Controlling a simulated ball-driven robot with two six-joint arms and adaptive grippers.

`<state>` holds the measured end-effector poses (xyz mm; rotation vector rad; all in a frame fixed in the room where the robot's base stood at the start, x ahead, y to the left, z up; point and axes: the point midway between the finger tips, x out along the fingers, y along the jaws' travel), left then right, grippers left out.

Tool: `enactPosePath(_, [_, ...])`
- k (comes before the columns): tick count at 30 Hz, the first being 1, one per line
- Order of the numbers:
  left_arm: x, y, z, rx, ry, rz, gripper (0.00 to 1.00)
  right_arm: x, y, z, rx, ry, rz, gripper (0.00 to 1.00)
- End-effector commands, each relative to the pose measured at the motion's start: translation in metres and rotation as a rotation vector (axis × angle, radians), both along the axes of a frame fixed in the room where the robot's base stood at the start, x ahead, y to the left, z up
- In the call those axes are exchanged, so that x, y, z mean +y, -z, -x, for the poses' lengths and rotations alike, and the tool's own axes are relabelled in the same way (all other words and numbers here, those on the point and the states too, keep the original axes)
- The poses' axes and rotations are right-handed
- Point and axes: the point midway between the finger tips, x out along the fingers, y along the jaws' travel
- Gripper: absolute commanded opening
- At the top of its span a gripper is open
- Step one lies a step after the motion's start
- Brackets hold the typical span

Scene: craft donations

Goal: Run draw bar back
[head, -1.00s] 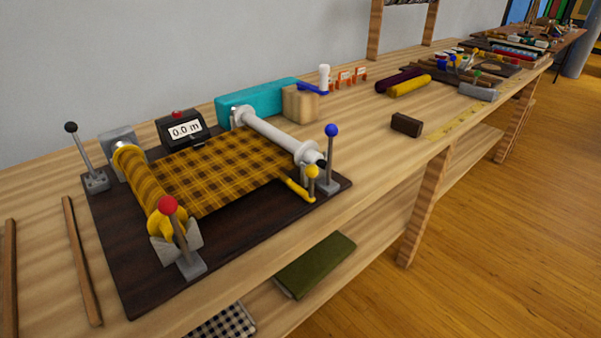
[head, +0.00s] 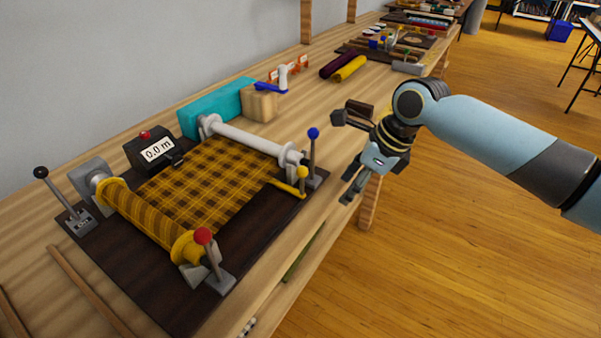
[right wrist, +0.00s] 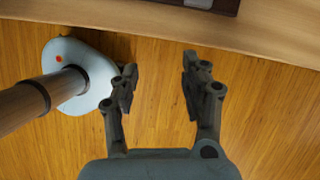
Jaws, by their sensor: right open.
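On the dark board (head: 268,222) stands a cloth-winding rig. Yellow plaid cloth (head: 205,183) stretches from the yellow roll (head: 145,222) to the white flanged roller (head: 250,139). A short yellow bar (head: 288,188) lies by a yellow-knobbed post (head: 302,178) at the board's right edge. I cannot tell which part is the draw bar. Levers carry a blue knob (head: 313,133), a red knob (head: 203,236) and a black knob (head: 41,172). My right gripper (head: 345,157) is open and empty, right of the board; in the right wrist view its fingers (right wrist: 160,68) are apart over the floor.
A display (head: 158,150) reads 0.0 m. A teal block (head: 217,105) and wooden block (head: 259,103) stand behind the rig.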

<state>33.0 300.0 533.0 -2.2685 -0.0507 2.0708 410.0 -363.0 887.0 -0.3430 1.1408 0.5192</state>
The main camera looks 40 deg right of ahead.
Motion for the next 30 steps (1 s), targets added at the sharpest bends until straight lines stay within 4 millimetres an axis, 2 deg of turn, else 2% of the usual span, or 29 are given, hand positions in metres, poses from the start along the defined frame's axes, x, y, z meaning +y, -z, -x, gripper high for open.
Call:
enactPosePath(3, [-0.008,0.004,0.004,0.006,-0.004,0.009,0.00,0.017,0.000,-0.024,-0.005,0.001,-0.007,0.46])
enactPosePath(9, [0.004,0.005,0.001,0.003,0.001,-0.005,0.00,0.042,-0.001,-0.060,-0.003,-0.001,-0.006,0.46])
enactPosePath(15, [0.007,0.006,-0.003,-0.003,0.002,-0.008,0.00,0.057,0.000,-0.083,-0.001,-0.001,-0.003,0.46])
enactPosePath(19, [0.006,0.006,-0.004,-0.005,0.003,-0.007,0.00,0.057,0.010,-0.084,0.001,-0.001,0.001,0.46])
enactPosePath(27, [0.006,0.006,-0.004,-0.005,0.003,-0.007,0.00,0.057,0.012,-0.085,0.000,-0.002,0.001,0.46])
enactPosePath(28, [0.005,0.006,-0.004,-0.005,0.002,-0.006,0.00,0.057,0.012,-0.085,0.000,-0.002,0.001,0.45])
enactPosePath(30, [0.005,0.006,-0.004,-0.005,0.002,-0.006,0.00,0.057,0.012,-0.085,0.000,-0.001,0.000,0.35])
